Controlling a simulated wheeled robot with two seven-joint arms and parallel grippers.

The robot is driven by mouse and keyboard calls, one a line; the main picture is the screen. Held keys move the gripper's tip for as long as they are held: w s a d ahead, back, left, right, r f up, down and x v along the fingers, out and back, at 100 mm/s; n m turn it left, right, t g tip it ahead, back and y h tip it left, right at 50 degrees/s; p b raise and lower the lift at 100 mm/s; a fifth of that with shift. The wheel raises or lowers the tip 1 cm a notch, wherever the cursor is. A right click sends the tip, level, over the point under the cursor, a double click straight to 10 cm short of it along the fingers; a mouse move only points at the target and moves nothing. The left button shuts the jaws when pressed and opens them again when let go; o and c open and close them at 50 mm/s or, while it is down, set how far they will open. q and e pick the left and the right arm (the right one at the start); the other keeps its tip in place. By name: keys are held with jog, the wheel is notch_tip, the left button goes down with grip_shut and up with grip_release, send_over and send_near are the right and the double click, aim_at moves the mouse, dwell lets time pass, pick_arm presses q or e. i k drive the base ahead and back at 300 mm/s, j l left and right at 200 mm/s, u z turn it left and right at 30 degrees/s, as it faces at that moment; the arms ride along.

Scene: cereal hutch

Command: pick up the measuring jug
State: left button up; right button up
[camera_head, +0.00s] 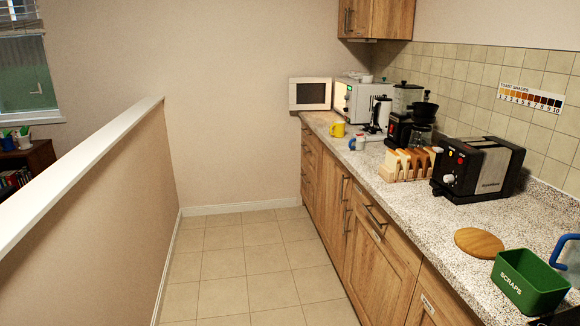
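A clear vessel with a thick blue handle, which looks like the measuring jug (572,262), stands on the counter at the far right. The picture's right edge cuts it off, and the green scraps bin in front hides its lower part. Its blue handle points left. Neither of my grippers can be made out in the head view.
The green scraps bin (530,283) and a round wooden board (479,242) are near the jug on the speckled counter (430,212). A black toaster (480,168), a toast rack (408,164) and a coffee machine (410,120) stand farther back. The tiled floor (245,265) is clear.

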aim_at(358, 143)
jog(key=i+j+z, duration=0.1)
jog(key=i+z, duration=0.15)
jog(key=i, duration=0.2)
jog(key=i+j+z, duration=0.55)
jog(key=i, duration=0.25)
jog(key=i+j, duration=0.25)
jog(key=i, duration=0.3)
jog(key=i+j+z, duration=0.1)
jog(key=i+j, duration=0.2)
jog(key=i, duration=0.2)
jog(key=i+j+z, duration=0.1)
jog(key=i+j, duration=0.2)
jog(key=i, duration=0.25)
